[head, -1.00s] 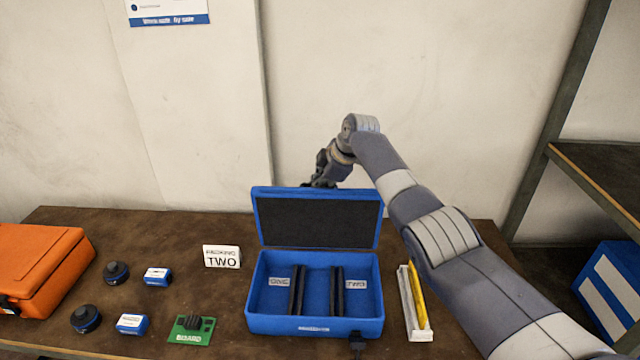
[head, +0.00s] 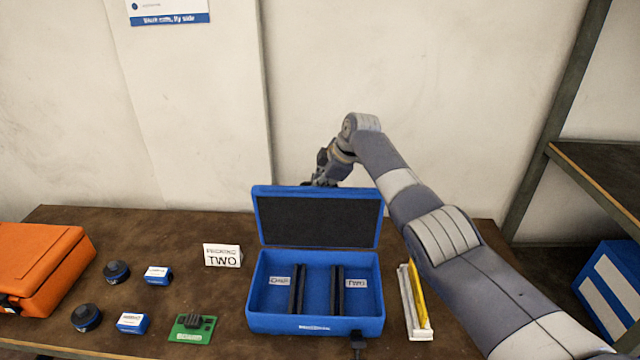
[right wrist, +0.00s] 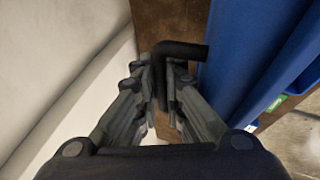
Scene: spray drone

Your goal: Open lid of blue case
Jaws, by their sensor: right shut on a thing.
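The blue case (head: 313,325) stands on the table with its lid (head: 318,190) raised to about upright, showing a dark inner lining. Inside are black dividers and labelled compartments. My right gripper (head: 322,182) is behind the lid's top edge, partly hidden by it. In the right wrist view its fingers (right wrist: 165,95) are closed around a black L-shaped bar (right wrist: 180,52), beside the blue lid (right wrist: 245,60). Where the bar joins the lid is unclear. My left gripper is not in view.
An orange case (head: 40,265), several small dark and blue items, a green board (head: 192,328) and a white sign (head: 222,256) are to the left. A white tray with a yellow item (head: 415,305) lies at the right. The wall is close behind the lid.

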